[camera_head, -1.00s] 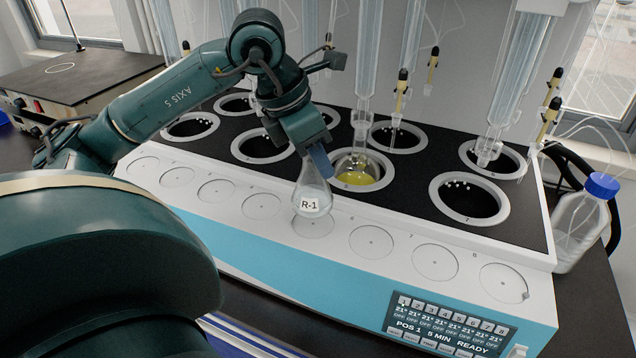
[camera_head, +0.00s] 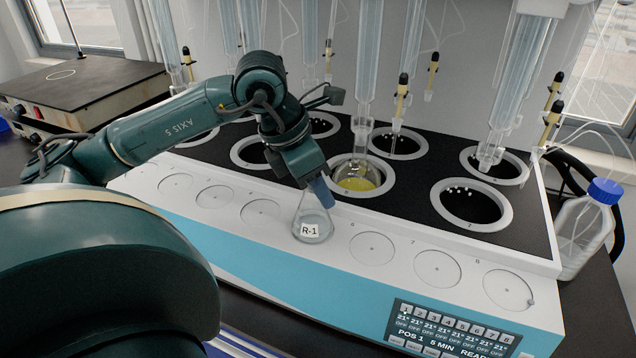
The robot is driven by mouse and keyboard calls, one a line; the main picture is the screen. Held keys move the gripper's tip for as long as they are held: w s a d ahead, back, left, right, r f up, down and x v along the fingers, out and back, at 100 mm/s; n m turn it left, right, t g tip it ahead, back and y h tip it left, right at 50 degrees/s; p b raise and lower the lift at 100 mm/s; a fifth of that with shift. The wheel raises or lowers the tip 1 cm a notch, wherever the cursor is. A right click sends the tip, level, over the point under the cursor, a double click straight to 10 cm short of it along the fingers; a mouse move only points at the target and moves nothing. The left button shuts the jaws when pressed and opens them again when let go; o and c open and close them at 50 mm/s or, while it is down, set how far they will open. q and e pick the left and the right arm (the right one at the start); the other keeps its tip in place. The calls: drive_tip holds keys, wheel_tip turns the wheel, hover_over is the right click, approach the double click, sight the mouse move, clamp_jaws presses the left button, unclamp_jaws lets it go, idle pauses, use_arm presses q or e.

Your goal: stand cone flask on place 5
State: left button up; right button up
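The clear cone flask (camera_head: 313,215), labelled R-1, is upright at place 5, the row's spot between places 4 and 6. Its base covers the place 5 circle, and I cannot tell whether it touches the surface or hovers slightly above. My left gripper (camera_head: 319,192) reaches down from the upper left with its blue fingers at the flask's neck. It appears shut on the neck, though the fingertips are partly hidden. My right gripper is not in view.
Free marked circles lie on both sides, including place 6 (camera_head: 372,249) and place 4 (camera_head: 262,212). Behind the flask, a round flask with yellow liquid (camera_head: 355,184) sits in a heating well below a glass column. A blue-capped bottle (camera_head: 585,230) stands at the right.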

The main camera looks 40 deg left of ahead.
use_arm(q)
drive_tip(key=shift+o, duration=1)
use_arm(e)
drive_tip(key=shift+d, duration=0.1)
use_arm(q)
drive_tip(key=shift+r, duration=0.2)
drive_tip(key=v, duration=1.2)
drive_tip(key=shift+p, duration=0.45)
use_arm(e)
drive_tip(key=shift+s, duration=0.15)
use_arm(q)
drive_tip(key=shift+f, duration=0.1)
